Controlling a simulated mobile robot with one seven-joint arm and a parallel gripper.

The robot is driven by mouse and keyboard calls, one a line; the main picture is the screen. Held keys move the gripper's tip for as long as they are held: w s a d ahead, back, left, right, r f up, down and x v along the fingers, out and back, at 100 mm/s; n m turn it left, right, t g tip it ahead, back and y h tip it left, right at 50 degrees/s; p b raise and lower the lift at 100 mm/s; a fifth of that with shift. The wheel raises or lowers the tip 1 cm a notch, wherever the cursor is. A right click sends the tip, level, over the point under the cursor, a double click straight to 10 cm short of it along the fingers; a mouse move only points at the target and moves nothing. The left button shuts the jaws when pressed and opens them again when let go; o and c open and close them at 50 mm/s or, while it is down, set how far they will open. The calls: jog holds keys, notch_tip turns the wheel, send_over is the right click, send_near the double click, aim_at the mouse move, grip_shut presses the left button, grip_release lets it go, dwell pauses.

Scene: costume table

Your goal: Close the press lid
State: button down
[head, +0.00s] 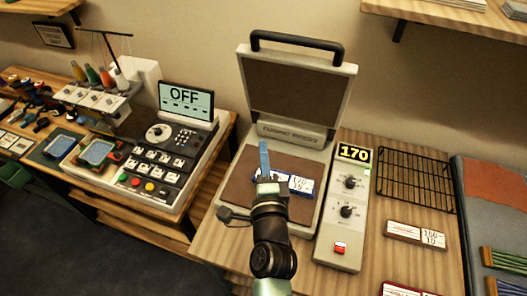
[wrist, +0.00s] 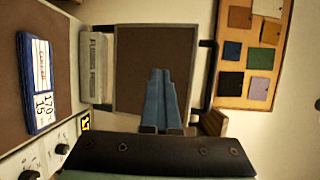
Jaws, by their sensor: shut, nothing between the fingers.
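The press lid (head: 297,90) stands raised and tilted back behind the press bed (head: 238,178), with a black handle (head: 297,48) along its top edge. In the wrist view, the lid's brown inner face (wrist: 150,45) fills the middle, turned sideways, and the handle (wrist: 211,70) is at its right. A blue-edged card (head: 300,184) marked 170 and 15 lies on the bed; it also shows in the wrist view (wrist: 40,85). My gripper (head: 264,147) is shut and empty above the bed, in front of the lid. Its blue fingers (wrist: 161,75) point toward the lid's face.
A control box (head: 345,210) reading 170 stands right of the press. A wire rack (head: 415,178) and another card (head: 415,234) lie beyond it. An embroidery machine (head: 168,160) with an OFF screen is at left. A shelf (head: 450,20) hangs above right.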

jog(key=c, duration=1.6)
grip_release()
jog(key=c, duration=1)
grip_release()
jog(key=shift+s+d+r+b, duration=0.15)
jog(key=shift+s+b, duration=0.55)
jog(key=shift+s, duration=1.45)
jog(key=shift+s+d+b, duration=0.2)
jog(key=shift+s+b, duration=0.5)
jog(key=shift+s, duration=1.5)
jog(key=shift+s+d+r+b, duration=0.15)
jog(key=shift+s+b, duration=0.55)
jog(key=shift+s, duration=1.45)
jog(key=shift+f, duration=0.15)
